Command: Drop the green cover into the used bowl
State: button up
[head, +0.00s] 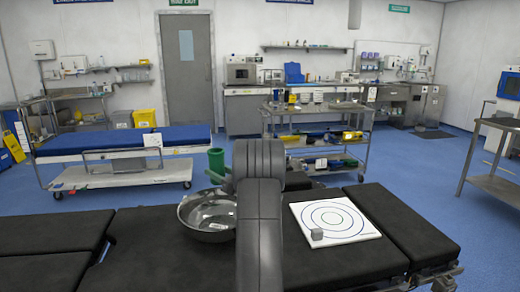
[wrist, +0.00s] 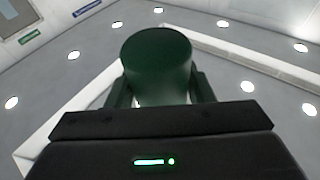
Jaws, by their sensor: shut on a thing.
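The green cover (wrist: 156,65) is a dark green, cup-like cylinder held between the two fingers of my gripper (wrist: 160,90) in the wrist view. In the head view the cover (head: 217,161) shows above and behind the bowl, beside my arm, which hides part of it. The used bowl (head: 208,216) is a shiny metal bowl on the black operating table (head: 170,262), left of my arm. My arm hides the bowl's right edge.
A blue-topped stretcher (head: 125,139) and a metal trolley (head: 318,112) stand behind. The table's left part is clear.

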aim_at(223, 162)
jog(key=shift+f+b, duration=1.05)
jog(key=shift+f, duration=1.65)
jog(key=o, duration=0.9)
notch_tip(223, 162, up, 10)
jog(key=shift+r, duration=0.1)
